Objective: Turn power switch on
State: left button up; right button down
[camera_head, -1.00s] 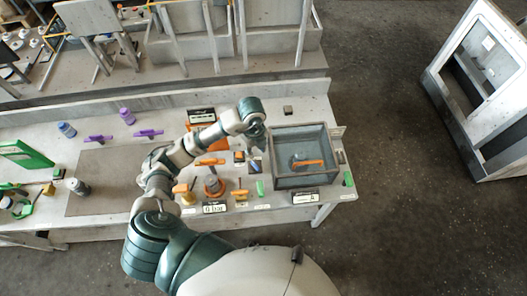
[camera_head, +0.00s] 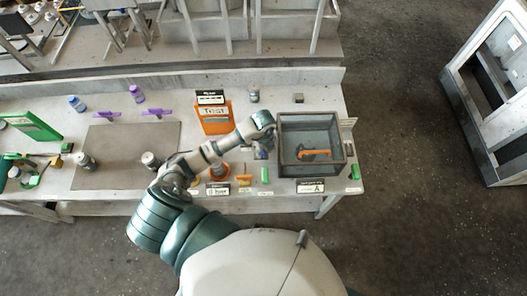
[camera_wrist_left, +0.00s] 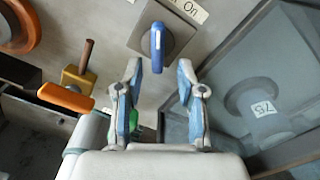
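The power switch is a blue lever knob (camera_wrist_left: 158,42) on a square grey plate in the left wrist view. A label reading "On" (camera_wrist_left: 190,8) is at the plate's upper right. The knob points down in that view, away from the label. My left gripper (camera_wrist_left: 158,68) is open. Its two fingertips are on either side of the knob's lower end, with gaps on both sides. My right gripper is not in view.
The glass-walled box (camera_head: 281,160) holding an orange-handled item is close on the right. In the wrist view, an orange handle (camera_wrist_left: 66,97) and a brown-stemmed yellow valve (camera_wrist_left: 79,77) are at left. An orange panel (camera_head: 214,117) stands behind my arm.

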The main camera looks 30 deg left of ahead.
pick_arm(q)
jog(key=shift+f, duration=0.7)
jog(key=shift+a+f, duration=0.2)
jog(key=shift+a, duration=0.45)
jog(key=c, duration=0.7)
grip_shut()
jog(key=shift+d, duration=0.35)
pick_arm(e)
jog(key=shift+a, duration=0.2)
